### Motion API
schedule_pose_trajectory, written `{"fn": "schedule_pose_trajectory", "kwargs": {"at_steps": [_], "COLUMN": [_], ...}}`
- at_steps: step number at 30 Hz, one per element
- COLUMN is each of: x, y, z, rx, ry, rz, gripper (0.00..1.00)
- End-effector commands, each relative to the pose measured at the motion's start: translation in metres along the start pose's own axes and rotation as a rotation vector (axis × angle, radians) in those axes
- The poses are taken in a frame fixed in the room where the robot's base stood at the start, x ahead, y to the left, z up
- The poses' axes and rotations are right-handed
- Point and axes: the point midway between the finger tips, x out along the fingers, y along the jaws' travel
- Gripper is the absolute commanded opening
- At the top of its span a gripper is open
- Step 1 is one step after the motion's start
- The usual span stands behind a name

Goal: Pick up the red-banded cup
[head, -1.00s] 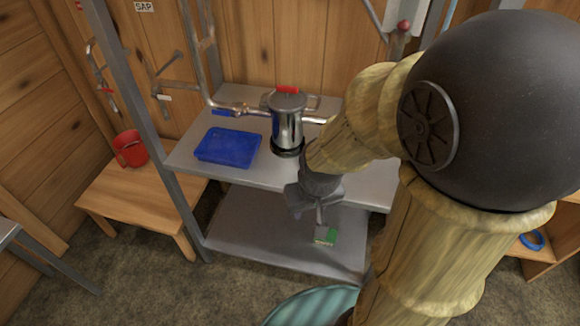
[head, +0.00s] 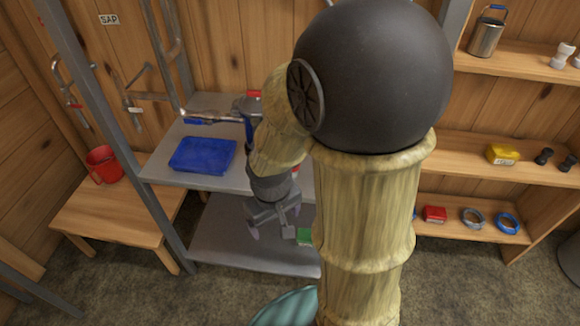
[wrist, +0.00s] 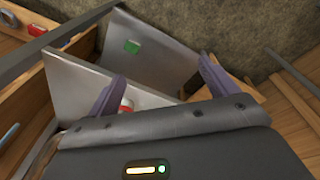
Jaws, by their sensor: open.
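My gripper (head: 272,228) is open and empty, hanging low in front of the metal rack, with its fingers pointing down. In the wrist view its two purple-grey fingers (wrist: 163,78) are spread apart. A small red and white object (wrist: 127,104), which looks like the red-banded cup, shows beside the left finger, mostly hidden by the finger and the gripper body. In the head view only a sliver of red (head: 296,168) shows beside my arm at the upper shelf; my arm hides the rest. I cannot tell its full shape.
The rack's upper shelf holds a blue tray (head: 203,155). A green block (head: 305,236) lies on the lower shelf. A red mug (head: 103,165) stands on the wooden bench (head: 110,215) at left. Wooden shelves (head: 500,150) with small items stand at right.

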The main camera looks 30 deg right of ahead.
Motion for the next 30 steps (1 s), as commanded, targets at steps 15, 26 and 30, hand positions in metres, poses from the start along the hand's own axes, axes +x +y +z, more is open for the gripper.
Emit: {"fn": "schedule_pose_trajectory", "kwargs": {"at_steps": [15,26,30], "x": [0.103,0.132,0.138], "y": [0.063,0.082,0.066], "z": [-0.013,-0.105,-0.145], "rx": [-0.786,-1.365,-1.545], "ry": [-0.596,-0.888,-0.939], "rz": [0.488,1.072,1.293], "gripper": [0.86,0.86,0.86]}}
